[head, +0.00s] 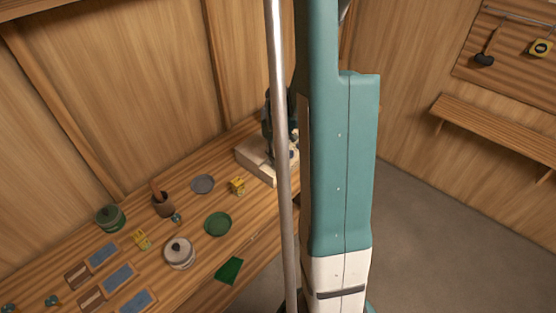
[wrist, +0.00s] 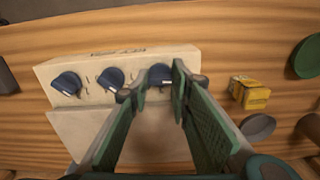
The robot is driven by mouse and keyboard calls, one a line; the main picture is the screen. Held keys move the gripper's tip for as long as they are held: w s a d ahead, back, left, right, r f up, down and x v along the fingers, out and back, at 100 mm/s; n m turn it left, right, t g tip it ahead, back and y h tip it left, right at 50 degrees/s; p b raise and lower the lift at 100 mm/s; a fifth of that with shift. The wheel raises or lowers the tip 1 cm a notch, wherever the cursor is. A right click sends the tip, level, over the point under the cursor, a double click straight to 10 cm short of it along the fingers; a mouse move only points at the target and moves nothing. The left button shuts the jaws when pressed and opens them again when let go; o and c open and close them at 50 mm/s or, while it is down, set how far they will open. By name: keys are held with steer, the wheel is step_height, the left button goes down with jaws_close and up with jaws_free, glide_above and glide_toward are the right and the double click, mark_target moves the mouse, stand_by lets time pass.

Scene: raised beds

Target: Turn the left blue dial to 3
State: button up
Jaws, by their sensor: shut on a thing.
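A cream control box (wrist: 85,130) shows in the wrist view with three blue dials in a row along its upper part. One dial (wrist: 66,83) is at the picture's left, one (wrist: 110,78) in the middle, and one (wrist: 160,72) at the right. My gripper (wrist: 159,80) has its green fingers on either side of the right-hand dial in the picture and is shut on it. The fingers partly hide this dial, and its setting cannot be read. In the head view the box (head: 250,158) is partly hidden by my arm.
A yellow box (wrist: 249,93) and a grey disc (wrist: 258,127) lie right of the control box in the wrist view. The head view shows a green plate (head: 218,224), a lidded pot (head: 179,253), a green pot (head: 109,217) and blue-panelled trays (head: 118,275) on the bench.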

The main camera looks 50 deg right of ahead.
steer(key=m+b, duration=0.3)
steer(key=m, duration=0.1)
steer(key=shift+f+m, duration=0.1)
steer(key=shift+m, duration=0.3)
steer(key=m+b, duration=0.3)
steer(key=m, duration=0.2)
steer(key=m+b, duration=0.2)
steer(key=m, duration=0.4)
steer(key=shift+m, duration=0.4)
steer(key=o, duration=0.9)
steer(key=shift+r, duration=0.2)
steer(key=shift+r, duration=5.95)
